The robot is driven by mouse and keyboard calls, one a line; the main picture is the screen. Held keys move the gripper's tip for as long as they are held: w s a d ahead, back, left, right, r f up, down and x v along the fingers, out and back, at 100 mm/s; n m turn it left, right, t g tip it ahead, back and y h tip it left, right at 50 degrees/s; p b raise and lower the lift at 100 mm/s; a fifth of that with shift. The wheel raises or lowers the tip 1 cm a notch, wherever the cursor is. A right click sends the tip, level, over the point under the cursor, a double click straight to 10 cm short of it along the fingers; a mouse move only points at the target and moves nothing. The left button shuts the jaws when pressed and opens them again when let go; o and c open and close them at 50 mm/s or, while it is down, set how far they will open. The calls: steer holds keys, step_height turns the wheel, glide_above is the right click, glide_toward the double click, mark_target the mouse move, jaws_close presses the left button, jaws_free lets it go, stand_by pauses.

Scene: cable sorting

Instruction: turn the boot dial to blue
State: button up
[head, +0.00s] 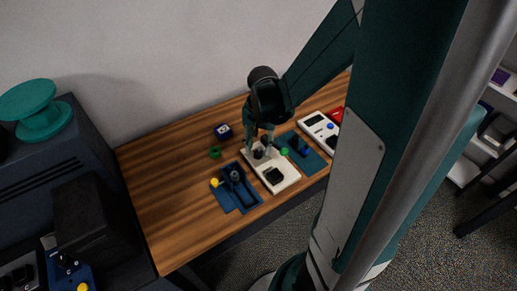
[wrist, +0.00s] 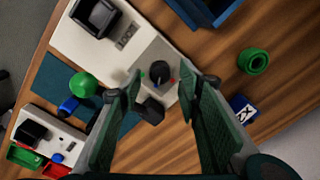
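The boot dial (wrist: 160,72) is a round black knob on a grey plate at one end of a white panel (wrist: 70,38). Which mark the knob points at is too small to tell. In the head view the dial (head: 258,153) is partly hidden by my gripper. My gripper (wrist: 170,88) is open and empty, its two fingers spread to either side of the dial with clear gaps. In the head view my gripper (head: 261,137) hangs above the panel's dial end.
A black block (wrist: 150,110) stands close beside the dial. A green ball (wrist: 83,85) and a blue piece lie on a teal mat (wrist: 52,85). A green ring (wrist: 253,62), a blue marked box (wrist: 243,108) and a blue tray (head: 248,200) are nearby. Bare wood lies at left (head: 165,200).

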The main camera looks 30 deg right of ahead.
mark_target(258, 154)
step_height(258, 154, up, 10)
steer(key=shift+s+d, duration=0.15)
stand_by(0.7)
steer(key=shift+r, duration=0.15)
stand_by(0.5)
steer(key=s+a+r+n+t, duration=0.3)
steer(key=s+a+r+n, duration=0.1)
steer(key=a, duration=0.3)
steer(key=s+a+r+n+t, duration=0.3)
steer(key=s+a+r+n, duration=0.1)
steer(key=a, duration=0.4)
step_height(258, 154, up, 2)
steer(key=shift+s+a+r+n+t, duration=0.15)
steer(key=shift+r+n+t, duration=0.2)
steer(key=shift+n, duration=0.55)
